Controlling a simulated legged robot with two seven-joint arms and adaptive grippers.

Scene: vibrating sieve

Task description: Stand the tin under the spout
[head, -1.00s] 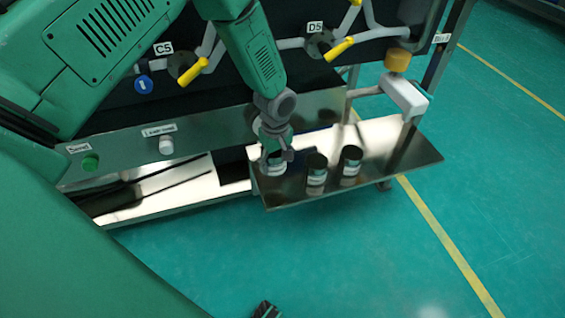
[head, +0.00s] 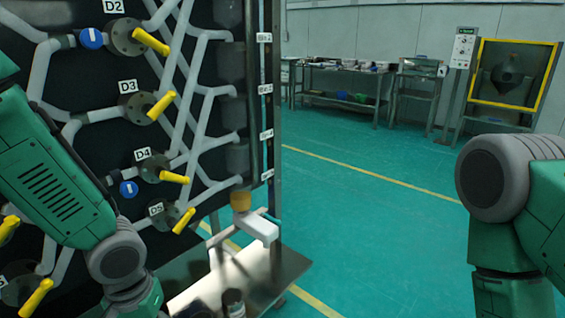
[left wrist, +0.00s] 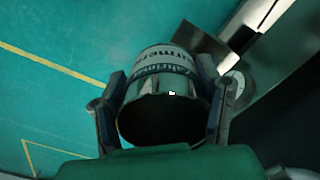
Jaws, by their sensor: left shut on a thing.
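In the left wrist view my left gripper (left wrist: 158,80) is shut around a dark metal tin (left wrist: 165,62) with a pale lettered band. Green floor shows beyond it. The white spout (head: 260,229), under a yellow-orange cap, juts from the panel's lower right corner. The metal shelf (head: 265,270) lies below it.
The black panel (head: 120,70) carries white pipes and yellow-handled valves, close to my left arm. Open green floor (head: 370,230) lies right of the shelf. Benches (head: 345,85) and a yellow-framed cabinet (head: 512,75) stand far back.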

